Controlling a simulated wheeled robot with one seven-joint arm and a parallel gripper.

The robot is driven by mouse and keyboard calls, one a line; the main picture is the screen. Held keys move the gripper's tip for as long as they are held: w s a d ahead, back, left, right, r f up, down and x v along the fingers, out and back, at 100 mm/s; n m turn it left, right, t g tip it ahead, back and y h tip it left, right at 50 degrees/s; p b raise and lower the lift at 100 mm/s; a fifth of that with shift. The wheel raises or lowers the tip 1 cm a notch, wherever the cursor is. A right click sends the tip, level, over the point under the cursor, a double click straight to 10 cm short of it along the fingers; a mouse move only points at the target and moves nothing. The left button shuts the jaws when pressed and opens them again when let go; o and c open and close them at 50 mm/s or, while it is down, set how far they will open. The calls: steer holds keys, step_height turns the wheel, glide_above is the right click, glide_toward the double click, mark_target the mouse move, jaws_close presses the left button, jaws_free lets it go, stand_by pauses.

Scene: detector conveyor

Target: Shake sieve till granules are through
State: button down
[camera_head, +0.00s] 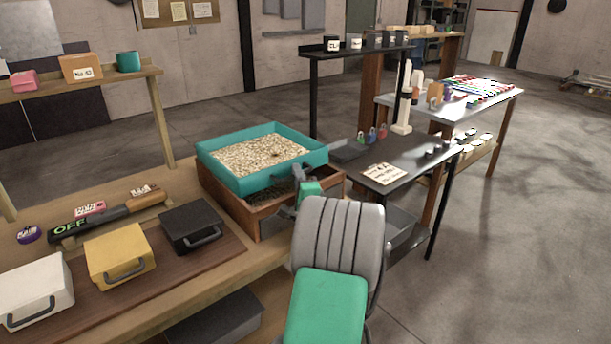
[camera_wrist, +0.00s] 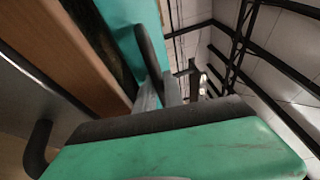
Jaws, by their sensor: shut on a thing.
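The sieve is a teal square tray (camera_head: 270,180) heaped with pale granules (camera_head: 258,154). It sits over an open-topped brown wooden box (camera_head: 270,223), slightly askew to it. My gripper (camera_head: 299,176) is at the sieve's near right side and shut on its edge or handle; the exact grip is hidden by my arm. In the wrist view the teal wall (camera_wrist: 122,32) and a dark curved handle (camera_wrist: 148,48) lie at my fingers (camera_wrist: 160,92). The box's wooden side (camera_wrist: 62,48) runs below. How many granules have fallen through cannot be seen.
White (camera_head: 33,290), yellow (camera_head: 119,254) and black (camera_head: 191,226) handled boxes stand on a board at left, by a dark bar marked OFF (camera_head: 105,217). A dark table (camera_head: 425,160) with padlocks and a card stands close right. Open floor lies at right.

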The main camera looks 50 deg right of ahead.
steer(key=shift+r, duration=0.1)
steer(key=c, duration=1.7)
jaws_free()
steer(key=shift+w, duration=0.15)
steer(key=shift+c, duration=0.2)
steer(key=shift+s+a+f, duration=0.1)
steer(key=shift+s+f, duration=0.1)
steer(key=shift+f, duration=0.05)
steer(key=r+b+v, duration=0.1)
steer(key=b+v, duration=0.1)
steer(key=v, duration=0.5)
steer(key=shift+s+f, duration=0.15)
steer(key=shift+f, duration=0.2)
steer(key=shift+a, duration=0.1)
